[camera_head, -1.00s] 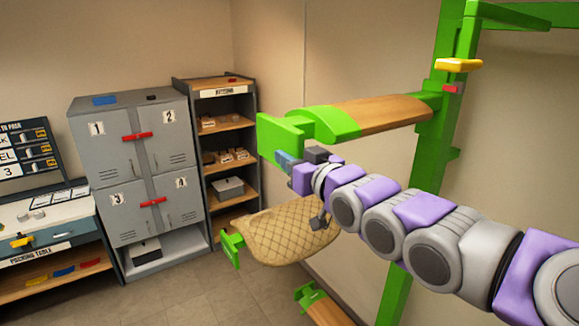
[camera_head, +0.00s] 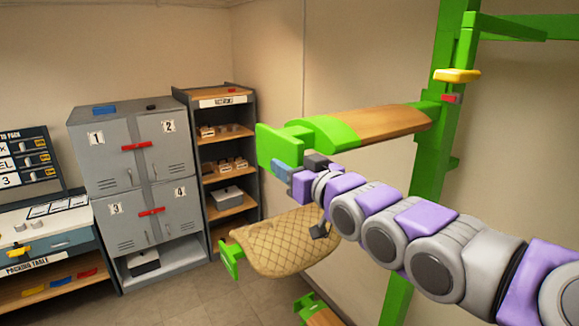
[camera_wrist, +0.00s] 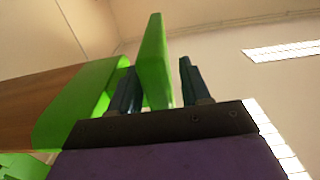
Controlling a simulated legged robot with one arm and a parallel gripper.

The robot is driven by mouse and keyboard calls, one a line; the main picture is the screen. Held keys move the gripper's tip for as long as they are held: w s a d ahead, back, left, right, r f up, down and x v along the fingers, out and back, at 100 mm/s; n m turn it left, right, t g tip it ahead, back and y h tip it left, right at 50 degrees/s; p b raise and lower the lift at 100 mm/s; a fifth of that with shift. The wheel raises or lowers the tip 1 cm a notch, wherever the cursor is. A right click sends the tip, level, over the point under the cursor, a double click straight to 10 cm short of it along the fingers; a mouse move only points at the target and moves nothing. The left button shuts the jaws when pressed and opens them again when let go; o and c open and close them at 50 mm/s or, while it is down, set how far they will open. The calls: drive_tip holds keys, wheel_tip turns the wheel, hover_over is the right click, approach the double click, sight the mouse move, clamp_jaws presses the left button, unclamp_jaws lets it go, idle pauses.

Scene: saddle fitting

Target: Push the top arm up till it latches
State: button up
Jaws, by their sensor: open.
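The top arm (camera_head: 380,124) is a wooden bar with a green front part and a green end plate (camera_head: 278,147). It reaches out to the left from the green upright post (camera_head: 432,160). My gripper (camera_head: 281,172) is just below the end plate, at the arm's outer end. In the wrist view my gripper (camera_wrist: 155,85) is open. The green end plate (camera_wrist: 153,60) stands between its two dark fingers, with a gap at the right finger. The top arm's wood (camera_wrist: 35,105) shows at left. The wrist view does not clearly show contact at the left finger.
A lower arm holds a quilted tan pad (camera_head: 280,240) below my arm. Another green and wooden arm (camera_head: 318,312) is at the bottom. A yellow piece (camera_head: 457,75) and a red piece (camera_head: 451,98) sit on the post. Grey lockers (camera_head: 140,190) and a shelf (camera_head: 228,203) stand at left.

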drive_tip(key=shift+d, duration=0.1)
drive_tip(key=b+v, duration=0.5)
drive_tip(key=v, duration=1.2)
drive_tip(key=shift+b, duration=0.35)
drive_tip(key=shift+s+d, duration=0.15)
drive_tip(key=s+a+f+g+h+b, duration=0.1)
drive_tip(key=s+f+g+h+b, duration=0.15)
drive_tip(key=f, duration=0.75)
drive_tip(key=s+f+m+g+h+b, duration=0.15)
drive_tip(key=f+b, duration=0.25)
drive_tip(key=f, duration=0.5)
drive_tip(key=s+a+f+g+h+b, duration=0.1)
drive_tip(key=s+f+g+b, duration=0.15)
drive_tip(key=f, duration=0.75)
drive_tip(key=s+d+f+m+g+h+b, duration=0.2)
drive_tip(key=s+f+g+b, duration=0.3)
drive_tip(key=s+f, duration=0.4)
drive_tip(key=s+d+f+m+g+h+b, duration=0.3)
drive_tip(key=s+f, duration=0.7)
drive_tip(key=f, duration=0.6)
drive_tip(key=shift+s+d+g+b, duration=0.3)
drive_tip(key=shift+d+g+b, duration=0.5)
drive_tip(key=shift+g+b, duration=0.35)
drive_tip(key=shift+f, duration=0.1)
